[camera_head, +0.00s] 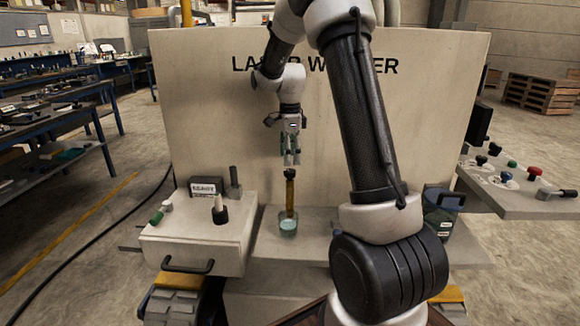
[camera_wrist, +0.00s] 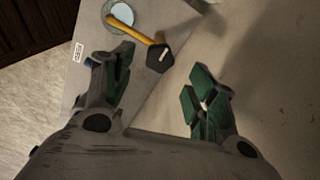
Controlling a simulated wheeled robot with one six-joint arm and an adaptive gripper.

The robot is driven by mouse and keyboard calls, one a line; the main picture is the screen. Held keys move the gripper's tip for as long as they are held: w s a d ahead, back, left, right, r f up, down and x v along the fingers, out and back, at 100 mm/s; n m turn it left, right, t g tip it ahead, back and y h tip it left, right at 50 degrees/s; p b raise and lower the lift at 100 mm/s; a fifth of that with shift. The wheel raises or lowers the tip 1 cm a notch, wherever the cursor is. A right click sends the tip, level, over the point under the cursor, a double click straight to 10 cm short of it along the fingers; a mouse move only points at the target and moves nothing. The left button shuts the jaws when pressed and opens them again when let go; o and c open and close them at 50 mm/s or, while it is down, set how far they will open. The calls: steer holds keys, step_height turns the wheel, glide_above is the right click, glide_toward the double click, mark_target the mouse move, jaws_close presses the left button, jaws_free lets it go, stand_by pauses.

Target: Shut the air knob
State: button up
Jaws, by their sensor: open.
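No part is readably labelled as the air knob, so I cannot tell which one it is. My gripper (camera_head: 291,158) points down in front of the big beige panel, its fingers apart and nothing between them. In the wrist view my gripper (camera_wrist: 160,75) shows two green-padded fingers spread wide. On the left box are a black knob with a pale top (camera_head: 220,212), a dark upright post (camera_head: 234,183) and a green-ended lever (camera_head: 156,217).
The beige panel (camera_head: 200,110) stands behind my gripper. A READY display (camera_head: 205,186) sits on the left box (camera_head: 190,245). A dark blue-lidded container (camera_head: 441,207) is right of my arm. A side table (camera_head: 520,200) holds several coloured knobs. The shelf (camera_head: 262,245) around the glass is mostly clear.

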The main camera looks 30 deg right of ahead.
mark_target(290, 171)
step_height(290, 171, up, 7)
steer(key=shift+f, duration=0.15)
stand_by(0.5)
steer(key=s+a+r+n+t, duration=0.1)
steer(key=s+a+r+n, duration=0.1)
steer(key=s+n, duration=0.5)
steer(key=s+a+r+n+t, duration=0.2)
steer(key=s+n, duration=0.5)
steer(key=s, duration=0.7)
steer(key=s+a+r+n+t, duration=0.1)
steer(key=s+a+r+n, duration=0.1)
steer(key=s+n, duration=0.6)
steer(key=shift+s+a+r, duration=0.15)
steer(key=shift+s+a, duration=0.65)
steer(key=shift+s, duration=0.65)
